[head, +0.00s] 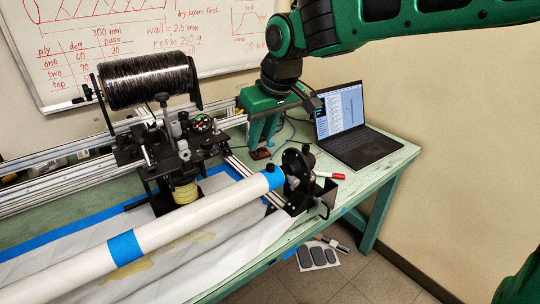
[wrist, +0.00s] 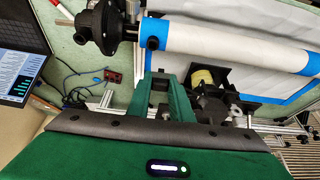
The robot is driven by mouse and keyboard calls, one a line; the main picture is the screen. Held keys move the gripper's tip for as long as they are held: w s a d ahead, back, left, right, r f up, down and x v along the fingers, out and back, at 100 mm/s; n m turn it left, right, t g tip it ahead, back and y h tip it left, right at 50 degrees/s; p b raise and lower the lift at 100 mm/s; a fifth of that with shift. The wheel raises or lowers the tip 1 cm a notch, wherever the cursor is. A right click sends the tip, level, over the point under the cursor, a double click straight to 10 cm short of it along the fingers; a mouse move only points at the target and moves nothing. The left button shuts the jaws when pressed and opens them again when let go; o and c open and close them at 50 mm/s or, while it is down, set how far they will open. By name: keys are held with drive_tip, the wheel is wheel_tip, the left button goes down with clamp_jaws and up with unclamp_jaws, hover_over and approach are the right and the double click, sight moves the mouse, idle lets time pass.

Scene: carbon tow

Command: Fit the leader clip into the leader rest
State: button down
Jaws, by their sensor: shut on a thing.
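My gripper (wrist: 176,78) reaches down with two green fingers in the wrist view. In the head view my gripper (head: 261,137) is behind the winding carriage, above the green bench. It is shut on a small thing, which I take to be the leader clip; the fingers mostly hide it. I cannot make out the leader rest for certain. The black winding carriage (head: 178,150) with pale yellow tow (wrist: 202,78) lies right of the fingers in the wrist view. The white mandrel tube (head: 190,218) has blue tape bands and a black knob (head: 270,168) near its chuck.
The black chuck (head: 297,165) stands at the tube's end. A black spool (head: 148,80) sits above the carriage. An open laptop (head: 352,125) is on the bench to the right. A dark red block (wrist: 112,76) and thin cables lie on the bench near my gripper. Aluminium rails run leftward.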

drive_tip(key=shift+d+f, duration=0.4)
drive_tip(key=shift+d, duration=0.25)
drive_tip(key=shift+d+f, duration=0.35)
drive_tip(key=shift+d, duration=0.25)
drive_tip(key=shift+f, duration=1.8)
drive_tip(key=c, duration=1.6)
unclamp_jaws()
drive_tip(key=shift+f, duration=0.1)
drive_tip(key=v, duration=1)
drive_tip(key=shift+d+r, duration=0.3)
drive_tip(key=shift+d, duration=0.1)
